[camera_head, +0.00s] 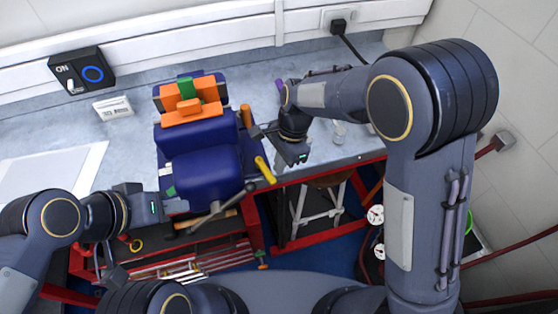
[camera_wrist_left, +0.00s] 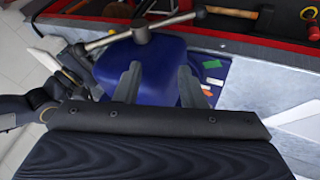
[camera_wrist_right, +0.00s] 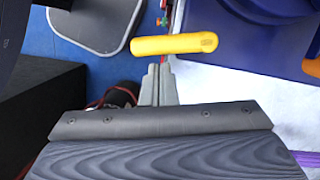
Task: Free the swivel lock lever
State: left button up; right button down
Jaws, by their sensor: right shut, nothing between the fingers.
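A blue vise (camera_head: 205,170) stands at the bench's front edge. A yellow-gripped lever (camera_head: 265,170) sticks out at its right side, which I take to be the swivel lock lever; its yellow grip (camera_wrist_right: 175,44) lies just beyond my fingertips in the right wrist view. My right gripper (camera_wrist_right: 159,84) is shut and empty, pointing downward beside the lever with a small visible gap. My left gripper (camera_head: 168,202) is at the vise's left side. In the left wrist view its fingers (camera_wrist_left: 158,85) are apart, with the blue vise body between and beyond them.
Orange and green pieces (camera_head: 188,100) sit on top of the vise. A grey bar handle (camera_head: 222,207) crosses its front. A red tool drawer (camera_head: 200,255) is open below. A switch box (camera_head: 82,70) is on the back wall.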

jog(key=shift+a, duration=0.15)
jog(key=shift+s, duration=0.15)
jog(key=shift+s+a+p, duration=0.45)
jog(key=shift+s+p, duration=0.05)
jog(key=shift+s, duration=0.15)
jog(key=shift+w+d, duration=0.1)
jog(key=w+d+r, duration=0.2)
jog(key=d+r, duration=0.4)
jog(key=r, duration=0.3)
jog(key=shift+r, duration=0.3)
